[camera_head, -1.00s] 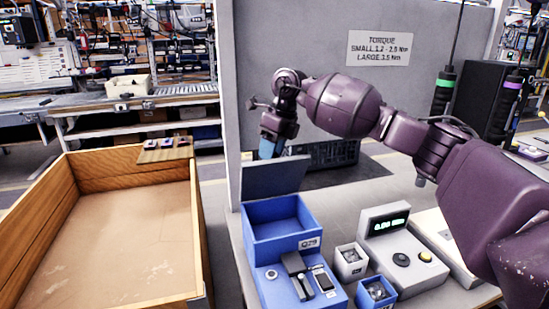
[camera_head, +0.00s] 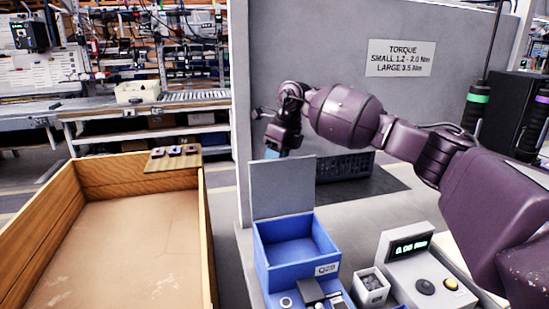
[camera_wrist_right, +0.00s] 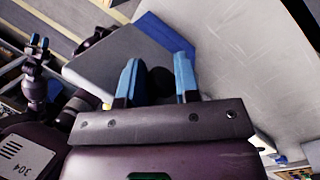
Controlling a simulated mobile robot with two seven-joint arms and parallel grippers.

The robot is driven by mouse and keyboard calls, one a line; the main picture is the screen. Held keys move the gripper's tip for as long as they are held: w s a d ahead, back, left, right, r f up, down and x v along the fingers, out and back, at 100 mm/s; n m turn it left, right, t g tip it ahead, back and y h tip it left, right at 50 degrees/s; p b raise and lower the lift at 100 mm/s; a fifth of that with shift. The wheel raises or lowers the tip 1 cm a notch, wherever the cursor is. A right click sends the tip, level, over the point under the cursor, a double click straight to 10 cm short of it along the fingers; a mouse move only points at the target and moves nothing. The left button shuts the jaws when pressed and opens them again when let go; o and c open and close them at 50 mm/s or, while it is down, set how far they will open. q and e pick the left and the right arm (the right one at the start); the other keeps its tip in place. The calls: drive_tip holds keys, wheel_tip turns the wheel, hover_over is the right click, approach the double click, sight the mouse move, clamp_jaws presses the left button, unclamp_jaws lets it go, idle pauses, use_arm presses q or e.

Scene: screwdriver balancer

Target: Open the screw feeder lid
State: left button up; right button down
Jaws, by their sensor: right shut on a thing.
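The screw feeder is a blue open-topped box (camera_head: 325,257) in the head view. Its flat grey lid (camera_head: 283,187) stands up along the back edge, so the box is open. My right gripper (camera_head: 272,153) is just behind the lid's top edge, its fingertips partly hidden by the lid. In the right wrist view, the blue fingers of my right gripper (camera_wrist_right: 158,80) sit either side of a small dark round part against the grey lid (camera_wrist_right: 112,62); they are shut on it. What looks like my left gripper (camera_wrist_right: 38,45) shows small at that view's left edge, apart from the feeder.
A wooden crate (camera_head: 207,235) stands to the left. A grey torque display (camera_head: 410,262) and a small bin of parts (camera_head: 372,284) are right of the feeder. A tall grey panel (camera_head: 330,60) rises behind. A screwdriver with a green band (camera_head: 476,108) hangs at right.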

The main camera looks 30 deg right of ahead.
drive_tip(key=shift+d+f, duration=0.3)
drive_tip(key=shift+f, duration=0.2)
drive_tip(key=shift+d+f, duration=0.25)
drive_tip(key=shift+f, duration=0.2)
drive_tip(key=c, duration=1.3)
unclamp_jaws()
drive_tip(key=o, duration=0.5)
drive_tip(key=shift+d+f, duration=0.1)
drive_tip(key=shift+d, duration=0.15)
drive_tip(key=shift+o, duration=0.2)
drive_tip(key=shift+a, duration=0.1)
drive_tip(key=shift+r, duration=0.2)
drive_tip(key=w+v, duration=0.1)
drive_tip(key=v, duration=1)
drive_tip(key=shift+s+a+p, duration=0.25)
drive_tip(key=shift+s+p, duration=0.1)
drive_tip(key=shift+p, duration=0.1)
